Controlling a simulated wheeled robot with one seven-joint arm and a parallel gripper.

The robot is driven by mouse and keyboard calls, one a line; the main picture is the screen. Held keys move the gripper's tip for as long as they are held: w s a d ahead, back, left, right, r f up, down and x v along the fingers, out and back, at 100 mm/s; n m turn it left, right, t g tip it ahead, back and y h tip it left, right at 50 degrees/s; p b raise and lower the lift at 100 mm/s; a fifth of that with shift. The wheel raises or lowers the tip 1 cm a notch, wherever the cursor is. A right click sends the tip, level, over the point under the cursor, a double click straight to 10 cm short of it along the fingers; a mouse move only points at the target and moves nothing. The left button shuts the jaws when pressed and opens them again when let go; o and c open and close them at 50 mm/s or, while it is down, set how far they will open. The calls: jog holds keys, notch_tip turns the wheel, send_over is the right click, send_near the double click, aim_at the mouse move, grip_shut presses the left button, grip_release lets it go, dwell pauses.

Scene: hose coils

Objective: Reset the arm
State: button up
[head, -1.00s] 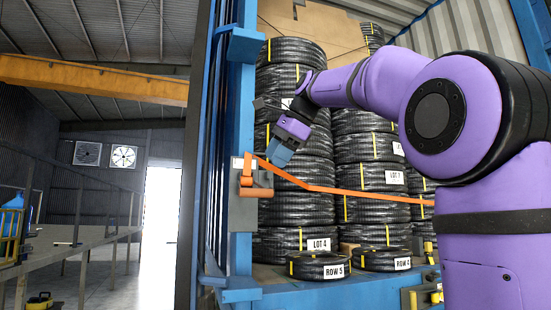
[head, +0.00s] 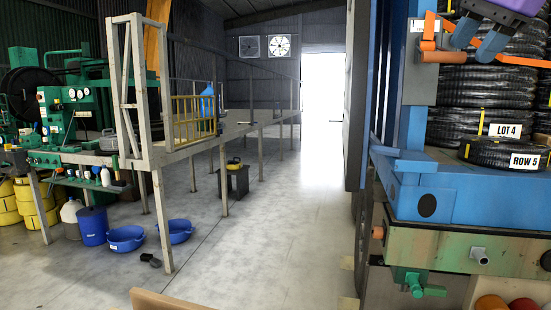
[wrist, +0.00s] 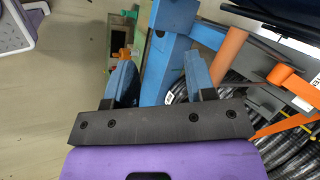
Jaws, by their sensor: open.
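My gripper (head: 478,38) is at the upper right of the head view, in front of the stacked black hose coils (head: 480,115) and just right of an orange strap buckle (head: 430,50). Its two blue fingers are apart with nothing between them. In the wrist view my gripper (wrist: 160,78) also shows open and empty, with a blue post behind the fingers. Most of my arm is outside the head view.
An orange strap (head: 515,60) crosses the coils. The blue container frame (head: 440,190) stands at the right. A green machine (head: 80,105), a raised platform (head: 170,155) and blue tubs (head: 125,238) are at the left. The middle floor (head: 280,225) is clear.

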jog(key=s+a+f+n, duration=0.1)
jog(key=s+f+n, duration=0.4)
jog(key=f, duration=0.4)
jog(key=s+a+f+n+h, duration=0.1)
jog(key=s+a+f+n, duration=0.1)
jog(key=s+f+n, duration=0.3)
jog(key=s+a+f+n+h, duration=0.1)
jog(key=s+f+n, duration=0.3)
jog(key=f, duration=1)
jog(key=s, duration=0.3)
jog(key=shift+s+a+n+g, duration=0.2)
jog(key=shift+s+n+g, duration=0.15)
jog(key=shift+n+g, duration=0.05)
jog(key=shift+s+f, duration=0.15)
jog(key=shift+f, duration=0.1)
jog(key=shift+c, duration=0.2)
jog(key=c, duration=0.3)
grip_shut()
jog(key=w+d+r+m+t+h, duration=0.1)
jog(key=w+r, duration=0.5)
jog(key=r, duration=0.8)
jog(key=w+d+r+m, duration=0.1)
jog(key=w+r, duration=0.5)
jog(key=r, duration=0.8)
jog(key=w+d+r+m+t+h, duration=0.1)
jog(key=w+r, duration=0.6)
jog(key=r, duration=0.6)
jog(key=x, duration=1.3)
jog(key=shift+d+f, duration=0.15)
jog(key=shift+d, duration=0.05)
